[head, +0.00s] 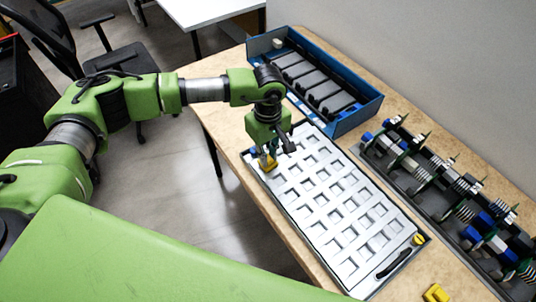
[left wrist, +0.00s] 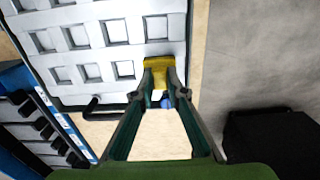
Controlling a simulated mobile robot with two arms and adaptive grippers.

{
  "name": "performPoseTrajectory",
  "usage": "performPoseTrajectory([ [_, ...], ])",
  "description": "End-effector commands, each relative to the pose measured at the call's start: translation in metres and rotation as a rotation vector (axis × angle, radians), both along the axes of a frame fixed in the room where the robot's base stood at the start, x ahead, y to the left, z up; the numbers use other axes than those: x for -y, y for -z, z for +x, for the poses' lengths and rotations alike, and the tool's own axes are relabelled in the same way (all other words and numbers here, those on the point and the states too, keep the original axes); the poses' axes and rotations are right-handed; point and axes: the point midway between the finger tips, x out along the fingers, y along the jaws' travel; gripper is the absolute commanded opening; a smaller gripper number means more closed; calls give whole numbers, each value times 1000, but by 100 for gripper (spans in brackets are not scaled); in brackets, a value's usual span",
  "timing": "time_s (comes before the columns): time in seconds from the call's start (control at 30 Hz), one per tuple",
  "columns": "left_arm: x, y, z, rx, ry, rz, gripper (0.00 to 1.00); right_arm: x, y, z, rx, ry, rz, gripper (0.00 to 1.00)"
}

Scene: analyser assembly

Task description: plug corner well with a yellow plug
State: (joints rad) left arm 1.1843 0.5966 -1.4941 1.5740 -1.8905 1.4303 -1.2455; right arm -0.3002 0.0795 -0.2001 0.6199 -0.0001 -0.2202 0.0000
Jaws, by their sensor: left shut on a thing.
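The light grey tray (head: 345,210) with rows of square wells lies on the wooden table; it also shows in the left wrist view (left wrist: 105,50). My left gripper (head: 267,157) points down at the tray's upper-left corner and is shut on a yellow plug (head: 269,167). In the left wrist view the yellow plug (left wrist: 158,62) sits at the fingertips (left wrist: 160,90), over the corner well position and in line with the last row of wells. It hides that well, and I cannot tell how deep the plug sits. My right gripper is out of view.
A yellow piece (head: 437,293) lies on the table near the front edge, and another (head: 419,239) is at the tray's right corner. A blue bin (head: 355,117) with black parts stands behind. A dark rack (head: 432,205) of parts is at right.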

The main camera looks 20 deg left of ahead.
Motion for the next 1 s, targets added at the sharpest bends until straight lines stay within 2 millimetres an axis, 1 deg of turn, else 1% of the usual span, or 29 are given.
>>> performPoseTrajectory([
  [0.83,0,5,0,1,0,-1,0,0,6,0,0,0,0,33],
  [0.87,0,5,0,1,0,-1,16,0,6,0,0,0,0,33],
  [0.9,0,5,0,1,0,-1,26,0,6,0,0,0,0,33],
  [0.93,0,5,0,1,0,-1,33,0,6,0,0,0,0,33],
  [1.0,0,5,0,1,0,-1,33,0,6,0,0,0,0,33],
])
